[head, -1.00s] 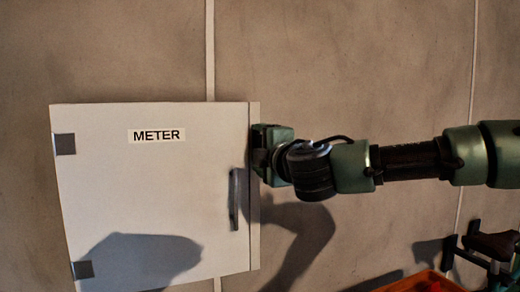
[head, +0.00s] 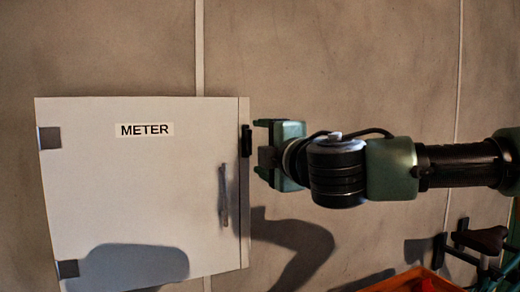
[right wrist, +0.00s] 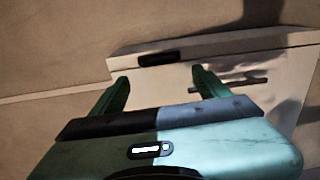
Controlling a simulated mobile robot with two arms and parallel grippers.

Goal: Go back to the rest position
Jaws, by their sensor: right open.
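My right gripper (head: 262,148) is open and empty, just right of a white cabinet labelled METER. Its arm comes in from the right. A narrow gap separates the fingers from a small black piece (head: 246,141) on the cabinet's right side. The cabinet door (head: 130,190) appears shut, with a vertical handle (head: 223,196) near its right edge. In the right wrist view, the open fingers (right wrist: 160,77) point towards the cabinet side, with the black piece (right wrist: 158,58) between and beyond the tips. The handle (right wrist: 243,84) shows there too. My left gripper is not in view.
The cabinet is on a plain brown-grey wall (head: 340,60) with thin vertical seams. An orange container (head: 392,284) shows at the bottom right, beside part of a dark-seated bicycle (head: 485,240). The wall area above my right arm is clear.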

